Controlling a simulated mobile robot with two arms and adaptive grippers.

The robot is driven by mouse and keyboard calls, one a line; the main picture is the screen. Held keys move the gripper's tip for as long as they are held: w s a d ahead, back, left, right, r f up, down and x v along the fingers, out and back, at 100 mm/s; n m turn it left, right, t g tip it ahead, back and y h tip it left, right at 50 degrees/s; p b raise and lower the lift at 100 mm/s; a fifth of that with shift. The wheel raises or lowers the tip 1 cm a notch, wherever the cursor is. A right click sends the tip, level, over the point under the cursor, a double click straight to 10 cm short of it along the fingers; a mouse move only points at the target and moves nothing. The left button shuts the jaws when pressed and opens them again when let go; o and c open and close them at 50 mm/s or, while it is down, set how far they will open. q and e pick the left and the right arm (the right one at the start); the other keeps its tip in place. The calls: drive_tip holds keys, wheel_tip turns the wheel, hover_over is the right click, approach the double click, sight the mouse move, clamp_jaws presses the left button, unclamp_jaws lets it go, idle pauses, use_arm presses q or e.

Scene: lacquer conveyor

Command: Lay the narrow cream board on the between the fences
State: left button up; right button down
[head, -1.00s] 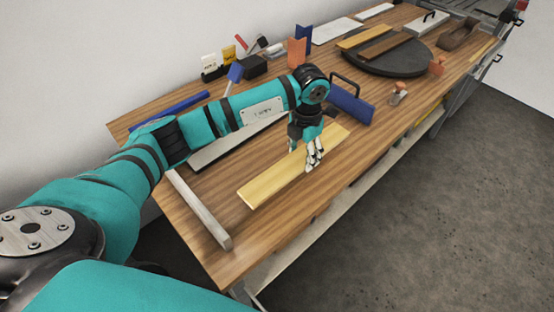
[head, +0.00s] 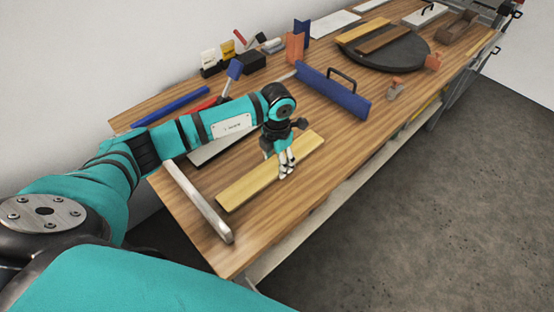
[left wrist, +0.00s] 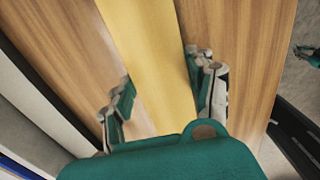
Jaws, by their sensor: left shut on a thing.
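A long, narrow, pale yellow-cream board (head: 248,184) is at the near end of the wooden bench, low over the top; I cannot tell if it touches. My left gripper (head: 286,170) is shut on it near its right half, fingers across its width. In the left wrist view the board (left wrist: 150,45) runs between the two fingers of the gripper (left wrist: 163,95). A grey metal bar fence (head: 200,202) lies left of the board. A blue fence with a black handle (head: 333,90) stands to its right. A small teal part at the left wrist view's right edge may be my right gripper.
Beyond the blue fence, a dark round turntable (head: 385,58) carries a yellow board (head: 363,31) and a brown board (head: 384,41). An orange block (head: 295,47) stands at the back. Bare bench top (head: 325,115) lies between the held board and the blue fence.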

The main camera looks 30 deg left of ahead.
sight(277, 164)
use_arm(q)
drive_tip(key=o, duration=1.3)
drive_tip(key=shift+f, duration=0.1)
drive_tip(key=shift+o, duration=0.2)
drive_tip(key=shift+r, duration=0.55)
wheel_tip(277, 164, up, 11)
drive_tip(key=b, duration=0.2)
